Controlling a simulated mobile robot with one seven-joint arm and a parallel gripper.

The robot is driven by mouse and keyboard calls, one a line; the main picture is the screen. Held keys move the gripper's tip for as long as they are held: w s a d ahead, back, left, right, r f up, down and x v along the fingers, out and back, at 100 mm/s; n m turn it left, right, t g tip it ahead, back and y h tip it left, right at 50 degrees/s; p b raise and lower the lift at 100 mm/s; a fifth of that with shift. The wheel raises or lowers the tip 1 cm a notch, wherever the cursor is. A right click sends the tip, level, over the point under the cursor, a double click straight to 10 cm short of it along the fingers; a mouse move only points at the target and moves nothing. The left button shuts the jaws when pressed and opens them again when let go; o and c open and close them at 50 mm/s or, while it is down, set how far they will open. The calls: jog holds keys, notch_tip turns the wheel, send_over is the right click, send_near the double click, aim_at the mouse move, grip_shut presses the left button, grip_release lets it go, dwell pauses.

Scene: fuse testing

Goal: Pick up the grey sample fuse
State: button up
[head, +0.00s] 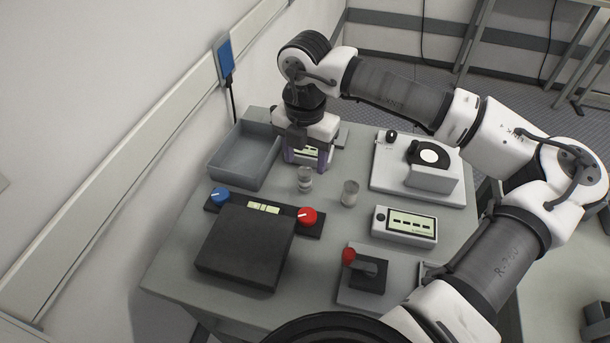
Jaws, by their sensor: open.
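My gripper (308,164), with purple fingers, points down over the back of the grey table, right of the grey bin. It is open. Part of a pale display or label shows between its fingers; I cannot tell what it belongs to. Two small grey, partly clear cylinders stand upright on the table and look like fuses. The left cylinder (305,181) is just in front of my gripper, apparently outside the fingers. The right cylinder (350,194) is farther to the right and nearer the camera. I cannot tell which is the sample fuse.
A grey open bin (222,177) stands left of my gripper. A dark box with a blue knob (220,195) and a red knob (307,215) is in front. A white device (387,180), a display meter (404,224) and a red-handled lever (349,256) occupy the right side.

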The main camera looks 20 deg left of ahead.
aim_at(304, 172)
jog(key=shift+a+f+p, duration=0.1)
jog(key=shift+f+p, duration=1)
jog(key=shift+f, duration=1.65)
jog(key=c, duration=1.1)
jog(key=shift+r, duration=0.1)
